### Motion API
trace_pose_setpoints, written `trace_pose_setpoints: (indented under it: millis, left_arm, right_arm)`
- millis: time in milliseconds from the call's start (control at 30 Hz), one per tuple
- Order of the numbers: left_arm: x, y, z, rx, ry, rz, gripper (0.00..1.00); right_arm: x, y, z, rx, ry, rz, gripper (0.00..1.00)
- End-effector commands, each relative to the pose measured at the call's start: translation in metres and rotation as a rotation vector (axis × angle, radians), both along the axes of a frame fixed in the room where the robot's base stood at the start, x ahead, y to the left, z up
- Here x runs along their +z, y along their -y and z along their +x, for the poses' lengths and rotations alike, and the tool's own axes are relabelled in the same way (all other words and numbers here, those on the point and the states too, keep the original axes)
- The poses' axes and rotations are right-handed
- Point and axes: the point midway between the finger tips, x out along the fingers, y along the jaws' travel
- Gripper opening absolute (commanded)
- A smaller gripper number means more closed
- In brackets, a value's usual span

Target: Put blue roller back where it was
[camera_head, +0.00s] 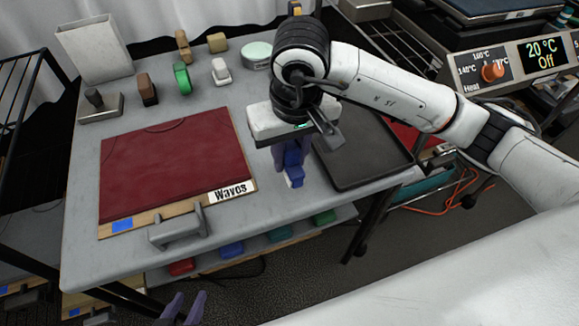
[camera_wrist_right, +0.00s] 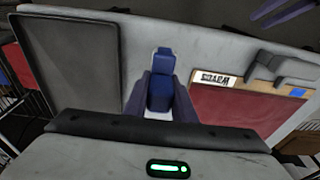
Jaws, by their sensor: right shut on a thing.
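The blue roller (camera_head: 293,178) is between the fingers of my right gripper (camera_head: 291,158), over the grey table strip between the maroon board and the dark tray. It also shows in the right wrist view (camera_wrist_right: 162,75), upright in the picture between the purple fingers. My right gripper is shut on it; I cannot tell whether its lower end touches the table. A small white part shows by its lower end. My left gripper (camera_head: 185,308) is at the bottom edge of the head view, in front of the table, with its purple fingertips apart and empty.
A maroon board (camera_head: 165,160) labelled "Waves" lies left, with a grey handled tool (camera_head: 178,228) at its front edge. A dark tray (camera_head: 360,150) lies right. Several small coloured blocks stand at the back. A lower shelf holds coloured items, including a blue one (camera_head: 231,250).

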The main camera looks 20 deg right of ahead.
Motion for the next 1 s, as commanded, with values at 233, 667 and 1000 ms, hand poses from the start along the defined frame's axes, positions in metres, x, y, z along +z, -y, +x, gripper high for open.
trace_pose_setpoints:
  millis: [233,667,1000]
  left_arm:
    - [-0.001,0.0,0.001,0.001,0.0,0.0,0.31]
    - [-0.006,-0.001,0.005,0.001,0.007,-0.001,0.31]
    - [-0.004,-0.001,0.003,0.0,0.004,0.0,0.31]
  right_arm:
    - [-0.032,0.0,-0.001,0.0,-0.004,0.0,0.02]
    - [-0.041,0.0,0.0,0.001,0.001,0.0,0.25]
    - [-0.039,0.0,0.0,0.001,0.001,0.0,0.42]
